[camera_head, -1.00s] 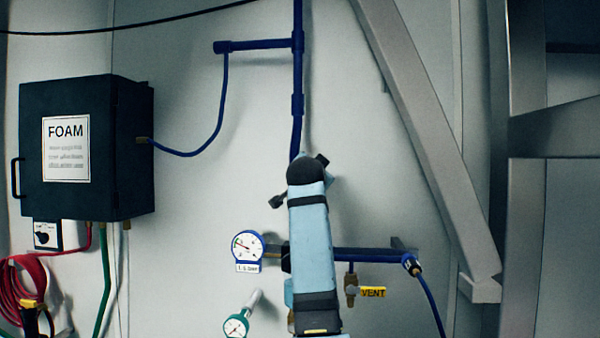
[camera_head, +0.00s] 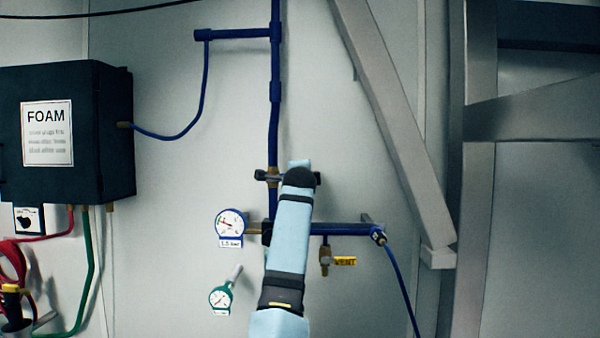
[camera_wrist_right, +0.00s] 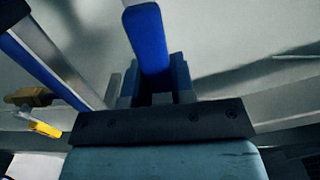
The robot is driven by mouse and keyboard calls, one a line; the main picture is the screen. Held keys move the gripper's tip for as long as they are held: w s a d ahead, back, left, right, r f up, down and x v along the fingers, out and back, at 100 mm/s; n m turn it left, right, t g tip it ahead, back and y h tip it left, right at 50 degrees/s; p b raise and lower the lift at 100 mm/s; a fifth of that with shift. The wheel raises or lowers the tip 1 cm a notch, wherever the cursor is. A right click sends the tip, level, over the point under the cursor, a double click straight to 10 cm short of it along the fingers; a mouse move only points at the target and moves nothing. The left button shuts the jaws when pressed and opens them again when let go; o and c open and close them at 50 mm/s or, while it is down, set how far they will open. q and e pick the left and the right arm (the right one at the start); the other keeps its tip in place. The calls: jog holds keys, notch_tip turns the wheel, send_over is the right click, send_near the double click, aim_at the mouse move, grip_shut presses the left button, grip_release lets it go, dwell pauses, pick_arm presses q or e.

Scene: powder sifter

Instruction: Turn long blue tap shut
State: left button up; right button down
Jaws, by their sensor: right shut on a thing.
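The long blue tap handle (camera_wrist_right: 148,38) shows in the right wrist view, rising between the fingers of my right gripper (camera_wrist_right: 153,78). The gripper is shut on it. In the head view my right arm comes up from the bottom and hides the handle and fingertips. A brass valve fitting (camera_head: 272,174) on the vertical blue pipe (camera_head: 275,75) shows just left of the arm's end. Dark pieces stick out level on both sides there; I cannot tell exactly what they are. My left gripper is not in view.
A horizontal blue pipe (camera_head: 345,229) runs behind my arm, with a gauge (camera_head: 230,223) at its left and a brass vent valve (camera_head: 325,258) below. A green gauge (camera_head: 220,298) is lower. The dark FOAM box (camera_head: 100,150) is left; metal beams (camera_head: 395,120) stand right.

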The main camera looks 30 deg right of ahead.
jog(key=shift+f+m, duration=0.3)
jog(key=shift+m, duration=0.1)
jog(key=shift+f, duration=0.1)
jog(key=c, duration=1)
grip_release()
jog(key=shift+o, duration=0.2)
jog(key=shift+s+a+f, duration=0.1)
jog(key=shift+s+a, duration=0.15)
jog(key=shift+s, duration=0.05)
jog(key=b+v, duration=0.4)
jog(key=v, duration=0.9)
